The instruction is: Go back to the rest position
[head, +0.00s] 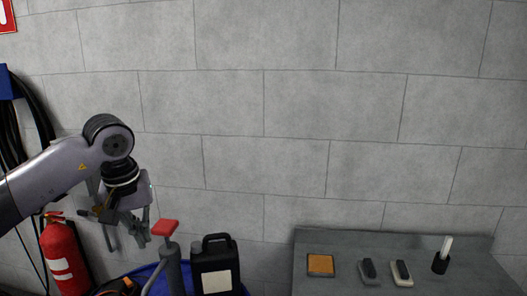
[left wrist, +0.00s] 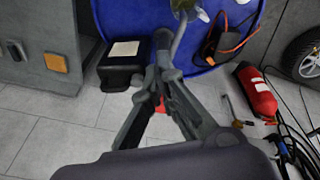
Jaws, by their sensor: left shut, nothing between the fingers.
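My left arm comes in from the left in the head view, and its gripper (head: 138,236) hangs low in front of the grey block wall. In the left wrist view the fingers of the left gripper (left wrist: 162,80) come together, shut with nothing between them. A grey post with a red top (head: 166,228) stands just right of the gripper in the head view; whether they touch cannot be told. In the left wrist view a bit of red (left wrist: 160,105) shows behind the fingers. My right gripper is in neither view.
A blue drum (left wrist: 205,30) carries a black canister (head: 215,262). A red fire extinguisher (head: 64,257) stands left, below hanging black hoses (head: 38,115). A grey bench (head: 335,243) at right bears an orange pad (head: 320,264), two small blocks and a black cup (head: 441,263).

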